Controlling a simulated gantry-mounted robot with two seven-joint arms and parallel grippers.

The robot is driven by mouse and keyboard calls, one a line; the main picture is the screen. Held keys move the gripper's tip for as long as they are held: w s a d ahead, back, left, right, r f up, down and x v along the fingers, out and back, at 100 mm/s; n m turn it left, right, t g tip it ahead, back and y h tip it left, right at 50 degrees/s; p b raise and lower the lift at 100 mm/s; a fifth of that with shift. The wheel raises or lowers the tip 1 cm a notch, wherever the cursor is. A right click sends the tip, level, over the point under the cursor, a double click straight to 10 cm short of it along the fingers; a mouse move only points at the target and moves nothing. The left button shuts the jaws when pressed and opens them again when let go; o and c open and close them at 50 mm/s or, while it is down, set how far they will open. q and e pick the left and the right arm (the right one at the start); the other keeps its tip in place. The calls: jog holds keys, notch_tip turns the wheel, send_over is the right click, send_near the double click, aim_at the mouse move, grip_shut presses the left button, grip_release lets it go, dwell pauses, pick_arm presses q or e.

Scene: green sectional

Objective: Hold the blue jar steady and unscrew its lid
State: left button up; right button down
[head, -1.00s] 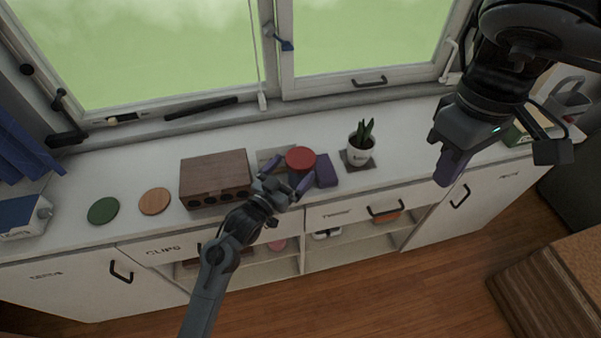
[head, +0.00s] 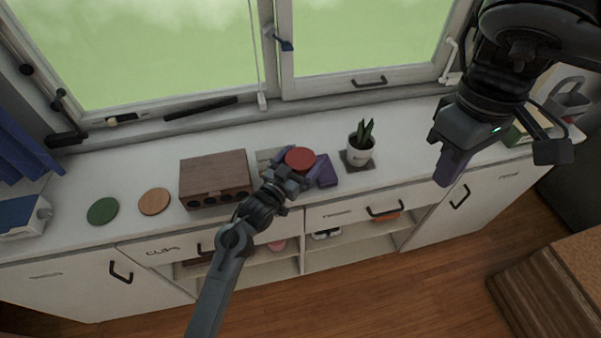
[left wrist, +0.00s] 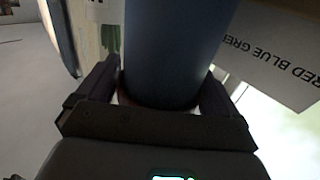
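The blue jar shows as a dark blue cylinder (left wrist: 175,50) in the left wrist view, standing between my left gripper's two fingers. In the head view its red lid (head: 300,158) is seen from above and hides most of the body. My left gripper (head: 302,166) is at the jar with one finger on each side, below the lid. The fingers look spread, with small gaps beside the jar; contact is not clear. My right gripper (head: 449,168) hangs empty above the right part of the counter, away from the jar. Its finger opening is seen edge-on.
A brown wooden box with holes (head: 214,178) stands left of the jar. A purple block (head: 328,173) sits close on the right, then a potted plant (head: 361,146). Green (head: 102,211) and orange (head: 154,201) discs lie at left. The window is behind.

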pick_arm(q)
jog(key=shift+o, duration=0.4)
jog(key=v, duration=1.2)
jog(key=shift+a, duration=0.25)
jog(key=shift+w, duration=0.15)
